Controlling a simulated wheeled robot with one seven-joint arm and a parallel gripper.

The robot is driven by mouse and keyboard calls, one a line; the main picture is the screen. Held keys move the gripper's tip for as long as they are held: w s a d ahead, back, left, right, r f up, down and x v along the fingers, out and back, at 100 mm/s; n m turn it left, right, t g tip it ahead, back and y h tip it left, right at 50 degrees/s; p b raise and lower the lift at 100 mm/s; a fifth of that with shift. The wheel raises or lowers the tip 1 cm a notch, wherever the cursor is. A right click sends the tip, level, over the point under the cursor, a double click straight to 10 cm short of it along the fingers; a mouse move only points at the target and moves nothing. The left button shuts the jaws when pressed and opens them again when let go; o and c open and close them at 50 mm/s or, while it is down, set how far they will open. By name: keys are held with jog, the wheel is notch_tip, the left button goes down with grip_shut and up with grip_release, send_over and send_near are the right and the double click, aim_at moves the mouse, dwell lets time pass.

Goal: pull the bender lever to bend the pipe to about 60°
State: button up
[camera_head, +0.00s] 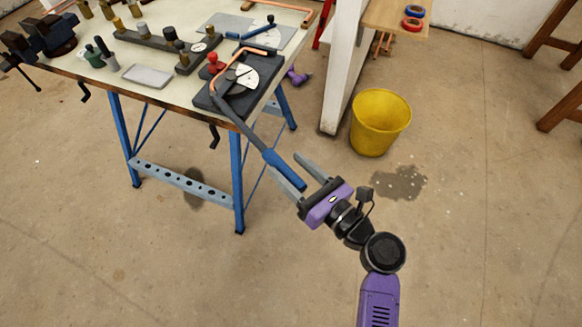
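The pipe bender has a dark base block (254,98) at the table's front right corner, with a white marked dial (243,75) on it. A copper pipe (250,53) runs round the dial's far and left side and looks bent; I cannot read its angle. The grey lever (238,123) reaches out past the table edge toward the lower right and ends in a blue handle (284,169). My gripper (287,164) is open, its fingers on either side of the handle. The handle lies close to the left finger, with a gap to the right one; contact is unclear.
The table (100,72) has blue legs and holds a vise (45,35), a grey plate (147,76) and another blue-handled tool (258,32). A yellow bucket (380,123) stands on the floor beside a white panel (345,65). Floor in front is clear.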

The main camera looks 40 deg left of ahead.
jog(key=shift+w+d, duration=0.1)
jog(key=shift+w, duration=0.1)
jog(key=v, duration=0.8)
jog(key=shift+b, duration=0.3)
jog(key=shift+s, duration=0.1)
jog(key=p+v, duration=0.3)
jog(key=v, duration=0.5)
jog(key=shift+s+d, duration=0.25)
jog(key=shift+s, duration=0.15)
jog(key=shift+r+p, duration=0.1)
jog(key=shift+p, duration=0.3)
jog(key=shift+c, duration=0.2)
